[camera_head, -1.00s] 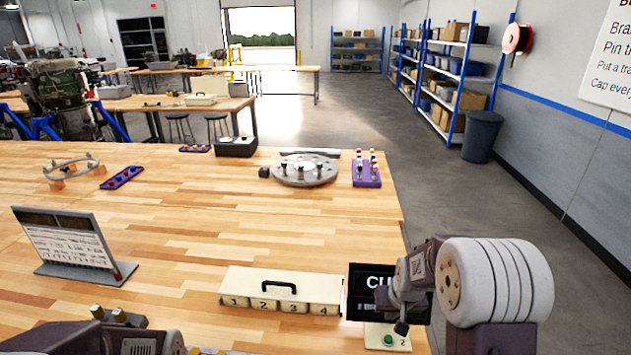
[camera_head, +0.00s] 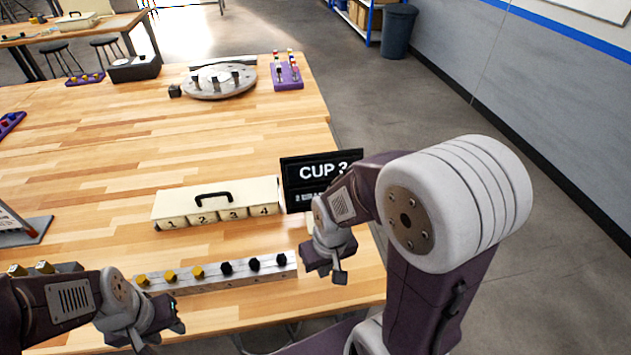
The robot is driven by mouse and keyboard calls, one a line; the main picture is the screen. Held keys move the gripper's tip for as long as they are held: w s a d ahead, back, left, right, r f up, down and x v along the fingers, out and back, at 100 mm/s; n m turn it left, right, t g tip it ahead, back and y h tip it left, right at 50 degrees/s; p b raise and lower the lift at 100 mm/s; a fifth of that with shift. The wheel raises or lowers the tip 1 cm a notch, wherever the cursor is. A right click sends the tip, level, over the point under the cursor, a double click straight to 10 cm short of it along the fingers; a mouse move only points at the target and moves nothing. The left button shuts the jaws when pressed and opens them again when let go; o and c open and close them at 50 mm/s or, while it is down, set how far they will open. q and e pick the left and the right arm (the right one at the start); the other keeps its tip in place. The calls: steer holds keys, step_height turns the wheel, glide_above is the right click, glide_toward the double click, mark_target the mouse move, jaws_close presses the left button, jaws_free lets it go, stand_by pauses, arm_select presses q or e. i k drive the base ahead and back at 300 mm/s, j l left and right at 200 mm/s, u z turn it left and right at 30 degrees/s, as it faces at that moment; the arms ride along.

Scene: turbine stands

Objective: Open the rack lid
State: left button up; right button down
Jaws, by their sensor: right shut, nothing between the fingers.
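The rack (camera_head: 223,215) is a long cream box on the wooden table, with cups numbered 1 to 4 along its front. Its lid (camera_head: 180,203) is closed on top and has a black arched handle (camera_head: 213,197). My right gripper (camera_head: 340,274) is shut and empty, in front and to the right of the rack, apart from the handle. My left gripper (camera_head: 170,330) is low at the left, in front of the rack and apart from it. Its fingers are too small and dark to tell whether they are open.
A black "CUP 3" sign (camera_head: 318,176) stands just right of the rack. A pale strip (camera_head: 222,284) with several yellow and black knobs lies in front of it. A round grey plate (camera_head: 220,83) and a purple stand (camera_head: 286,75) are farther back. The table between is clear.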

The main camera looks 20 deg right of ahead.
mark_target(250, 192)
steer(key=i+j+u, duration=0.3)
steer(key=u, duration=0.15)
steer(key=i+j+u, duration=0.2)
steer(key=i+u, duration=0.25)
steer(key=k, duration=0.1)
